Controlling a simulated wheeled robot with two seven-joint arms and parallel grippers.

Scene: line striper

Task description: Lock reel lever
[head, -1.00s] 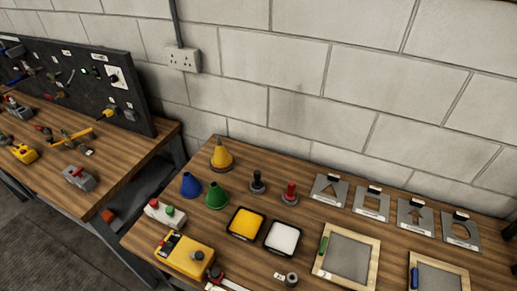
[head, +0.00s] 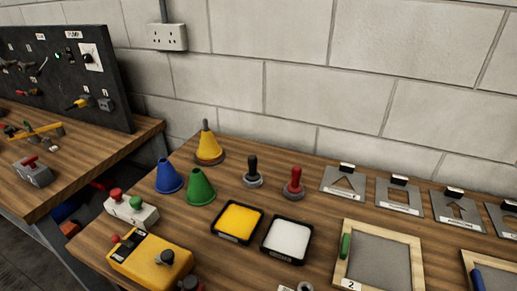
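I cannot tell for certain which part is the reel lever. A yellow box (head: 140,262) at the lower left of the near bench has a black knob (head: 167,257) and a small red-tipped part (head: 116,239) at its left end. A grey block with a red handle (head: 32,171) sits on the left bench. A dark part (head: 187,285) at the bottom edge is cut off. Neither of my grippers is in view.
The near bench holds a white box with red and green buttons (head: 131,208), blue (head: 168,178), green (head: 200,188) and yellow (head: 208,150) cones, two upright handles, yellow (head: 239,221) and white (head: 287,238) pads, framed screens and metal stencils. A gap separates the benches.

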